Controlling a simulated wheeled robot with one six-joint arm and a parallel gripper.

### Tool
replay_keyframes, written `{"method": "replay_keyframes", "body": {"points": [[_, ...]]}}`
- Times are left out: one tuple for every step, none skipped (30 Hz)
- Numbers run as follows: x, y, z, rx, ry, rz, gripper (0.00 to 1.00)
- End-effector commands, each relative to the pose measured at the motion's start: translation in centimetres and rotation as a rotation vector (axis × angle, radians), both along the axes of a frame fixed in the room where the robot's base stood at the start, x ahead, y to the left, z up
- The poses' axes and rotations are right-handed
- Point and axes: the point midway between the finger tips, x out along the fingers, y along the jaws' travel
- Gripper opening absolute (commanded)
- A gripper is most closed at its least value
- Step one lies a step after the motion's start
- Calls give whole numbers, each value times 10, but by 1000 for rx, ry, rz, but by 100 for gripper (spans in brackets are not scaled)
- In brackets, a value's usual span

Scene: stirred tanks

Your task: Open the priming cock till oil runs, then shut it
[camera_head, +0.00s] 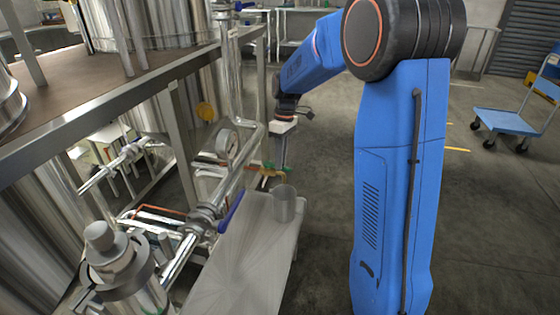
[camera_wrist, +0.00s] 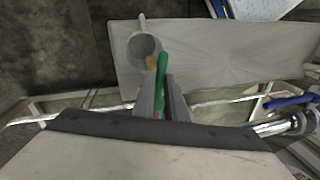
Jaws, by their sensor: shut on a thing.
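The priming cock has a brass spout (camera_head: 268,171) and a green lever (camera_head: 291,170), at the pipework in the middle of the head view. In the wrist view the green lever (camera_wrist: 162,68) runs up between the fingers, with the brass spout (camera_wrist: 151,63) just left of it. My gripper (camera_head: 281,163) reaches down from above and is shut on the lever; its fingers (camera_wrist: 163,92) hide part of the lever. A grey metal cup (camera_head: 284,207) stands beneath the spout and also shows in the wrist view (camera_wrist: 143,46). I cannot make out any oil stream.
The cup stands on a pale metal bench (camera_head: 240,265). A valve with a blue handle (camera_head: 231,211) sits on the pipe left of the bench. A steel platform edge (camera_head: 110,92) lies at the left. The floor at right is open, with a blue trolley (camera_head: 510,122) farther off.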

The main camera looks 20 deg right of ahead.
Motion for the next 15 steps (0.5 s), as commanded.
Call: {"method": "replay_keyframes", "body": {"points": [[1, 0, 1, -1, -2, 3, 0], [1, 0, 1, -1, -2, 5, 0], [1, 0, 1, -1, -2, 6, 0], [1, 0, 1, -1, -2, 6, 0], [1, 0, 1, 0, -2, 7, 0], [1, 0, 1, 0, -2, 7, 0], [1, 0, 1, 0, -2, 7, 0], [1, 0, 1, -1, -2, 6, 0], [1, 0, 1, -1, -2, 6, 0], [1, 0, 1, -1, -2, 6, 0], [1, 0, 1, -1, -2, 6, 0], [1, 0, 1, -1, -2, 6, 0], [1, 0, 1, -1, -2, 6, 17], [1, 0, 1, -1, -2, 6, 24], [1, 0, 1, -1, -2, 6, 31]]}}
